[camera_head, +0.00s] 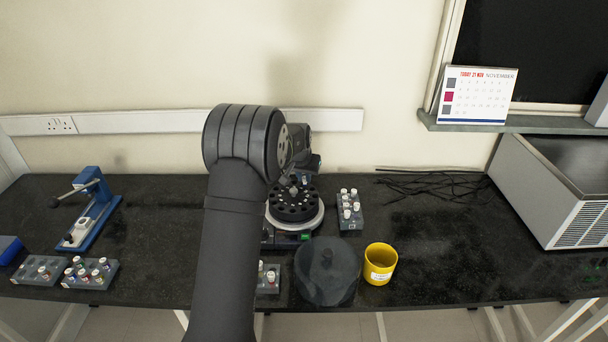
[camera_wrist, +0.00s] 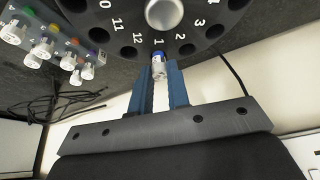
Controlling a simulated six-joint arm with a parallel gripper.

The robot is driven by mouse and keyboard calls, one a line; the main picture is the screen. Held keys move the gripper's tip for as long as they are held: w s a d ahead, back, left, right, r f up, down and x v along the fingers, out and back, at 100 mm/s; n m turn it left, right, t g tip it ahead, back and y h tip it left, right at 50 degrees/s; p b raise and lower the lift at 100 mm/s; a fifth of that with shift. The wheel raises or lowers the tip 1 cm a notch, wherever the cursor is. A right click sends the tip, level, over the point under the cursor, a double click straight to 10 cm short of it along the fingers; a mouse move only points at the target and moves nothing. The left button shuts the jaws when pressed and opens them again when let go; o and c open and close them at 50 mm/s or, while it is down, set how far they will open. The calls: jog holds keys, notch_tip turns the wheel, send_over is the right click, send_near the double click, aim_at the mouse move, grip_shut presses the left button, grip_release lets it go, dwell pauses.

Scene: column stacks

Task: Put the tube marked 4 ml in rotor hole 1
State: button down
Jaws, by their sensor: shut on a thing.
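In the wrist view my gripper (camera_wrist: 165,88) has its blue fingers closed on a small tube (camera_wrist: 158,68) with a pale body and a blue end. The tube is at the rotor's rim, in line with the number 1 and at or over that hole; I cannot tell how deep it sits. Its volume marking is not readable. The black rotor (camera_wrist: 205,22) has numbered holes around a silver hub. In the head view the rotor (camera_head: 294,207) sits in the open centrifuge, and my arm hides part of it. The gripper tips are too small to make out there.
A grey rack of white-capped tubes (camera_head: 349,211) stands right of the centrifuge. A yellow cup (camera_head: 380,263) and a dark round lid (camera_head: 327,270) are in front. More tube racks (camera_head: 90,273) and a blue press (camera_head: 90,212) are at left. Black cables (camera_head: 430,184) lie at the back right.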

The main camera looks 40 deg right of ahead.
jog(key=c, duration=1)
grip_release()
jog(key=shift+o, duration=0.2)
jog(key=shift+r, duration=0.15)
jog(key=shift+r, duration=2.85)
jog(key=shift+f, duration=3)
jog(key=shift+r, duration=0.1)
jog(key=shift+r, duration=3.7)
